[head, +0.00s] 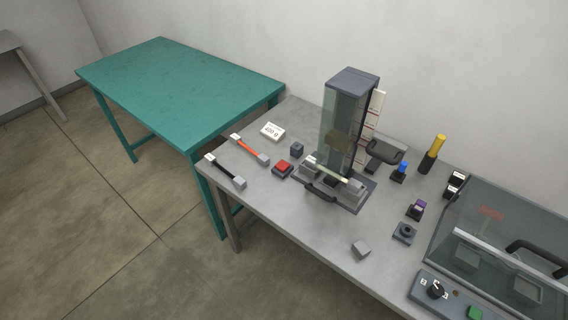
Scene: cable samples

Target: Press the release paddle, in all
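A drop-tower rig (349,90) stands on the grey workbench, with a tall dark column and clear side panels. A dark weight-like block (338,142) shows inside it, partly behind the clear panel. A pale cable sample (330,170) lies across the base. A black, flat, paddle-shaped part (384,152) sticks out at the right of the column; it looks like the release paddle. A red block or button (283,168) on a dark base sits left of the rig. My gripper is not in view.
Orange (250,149) and black (225,171) cable samples and a "400 g" card (272,131) lie at left. Coloured-topped parts and a clear-lidded case (500,240) stand at right. A green table (180,90) adjoins.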

